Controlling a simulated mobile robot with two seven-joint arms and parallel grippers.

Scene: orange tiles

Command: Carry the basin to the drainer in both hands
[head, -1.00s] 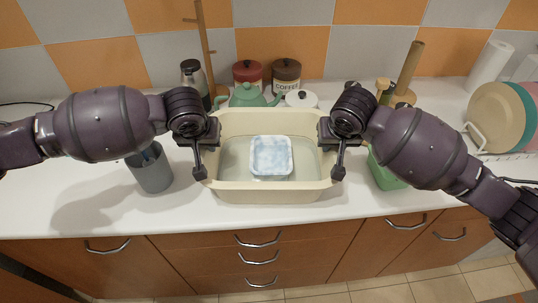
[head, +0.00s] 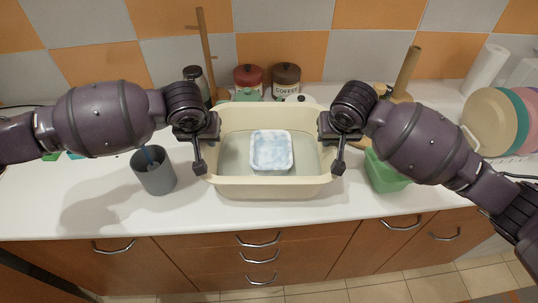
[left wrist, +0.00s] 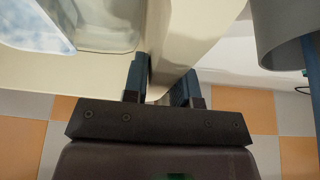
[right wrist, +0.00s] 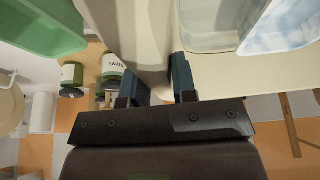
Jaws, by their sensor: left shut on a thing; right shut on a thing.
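The cream basin (head: 270,188) is in the middle of the head view, level, with clear water and a pale blue-white block-like thing (head: 271,150) inside. My left gripper (head: 200,160) is shut on its left wall, which also shows between the fingers in the left wrist view (left wrist: 178,45). My right gripper (head: 336,158) is shut on its right wall, seen in the right wrist view (right wrist: 152,45). The head view does not clearly show the gap under the basin. The drainer (head: 509,157) is at the far right, holding several plates (head: 488,122), partly hidden by my right arm.
A grey cup (head: 154,175) stands left of the basin. A green container (head: 384,173) is close to its right side. Red (head: 248,78) and brown (head: 286,78) canisters and a wooden post (head: 206,55) are behind. The white counter's front strip (head: 270,213) is clear.

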